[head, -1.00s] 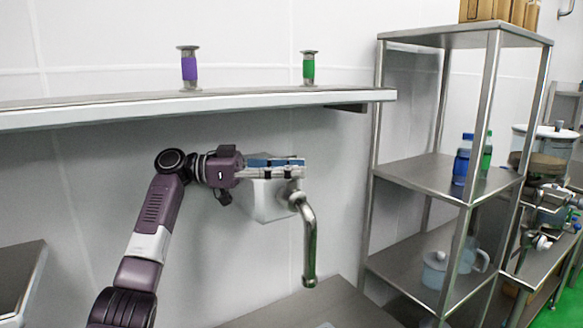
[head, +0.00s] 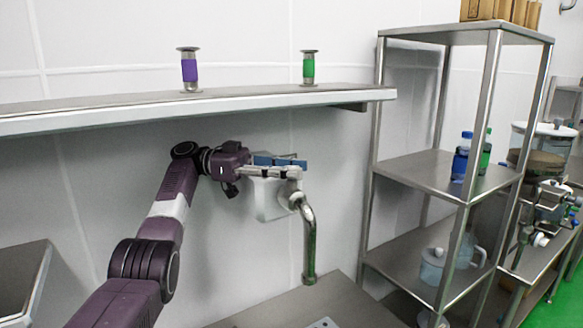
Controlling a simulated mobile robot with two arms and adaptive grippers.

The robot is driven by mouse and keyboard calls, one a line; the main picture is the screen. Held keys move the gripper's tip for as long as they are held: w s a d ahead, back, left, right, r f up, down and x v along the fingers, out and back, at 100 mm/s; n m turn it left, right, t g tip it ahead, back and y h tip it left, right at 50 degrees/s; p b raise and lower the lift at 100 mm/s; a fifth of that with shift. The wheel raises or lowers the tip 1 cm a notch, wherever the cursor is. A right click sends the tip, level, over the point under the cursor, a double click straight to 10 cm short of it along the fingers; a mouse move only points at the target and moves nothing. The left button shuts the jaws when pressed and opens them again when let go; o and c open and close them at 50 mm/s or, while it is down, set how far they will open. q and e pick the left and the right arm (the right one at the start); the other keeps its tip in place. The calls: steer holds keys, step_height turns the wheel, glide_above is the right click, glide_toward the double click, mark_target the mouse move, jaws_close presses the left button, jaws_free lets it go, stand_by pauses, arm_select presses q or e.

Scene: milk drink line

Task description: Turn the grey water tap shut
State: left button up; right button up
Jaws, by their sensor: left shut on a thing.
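The grey metal water tap (head: 309,245) stands in the middle of the head view, its bent pipe running down to the steel counter. A pale block (head: 270,202) sits beside the top of the pipe, behind my gripper. My left gripper (head: 281,167), with blue pads, reaches in from the left at the top of the tap. It is shut on a part of the tap there. The gripped part is mostly hidden by the fingers, so I cannot tell how far the tap is turned. My right gripper is not in view.
A steel wall shelf (head: 120,112) runs above my arm, bearing a purple-banded piece (head: 189,70) and a green-banded piece (head: 308,68). A steel rack (head: 415,178) with bottles and a jug stands to the right. The counter (head: 300,309) below the tap is mostly clear.

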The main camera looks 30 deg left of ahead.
arm_select(q)
steer(key=shift+f, duration=0.2)
stand_by(0.3)
steer(key=o, duration=1.2)
steer(key=shift+r, duration=0.1)
steer(key=shift+n+t+b, duration=0.5)
steer(key=shift+t, duration=0.2)
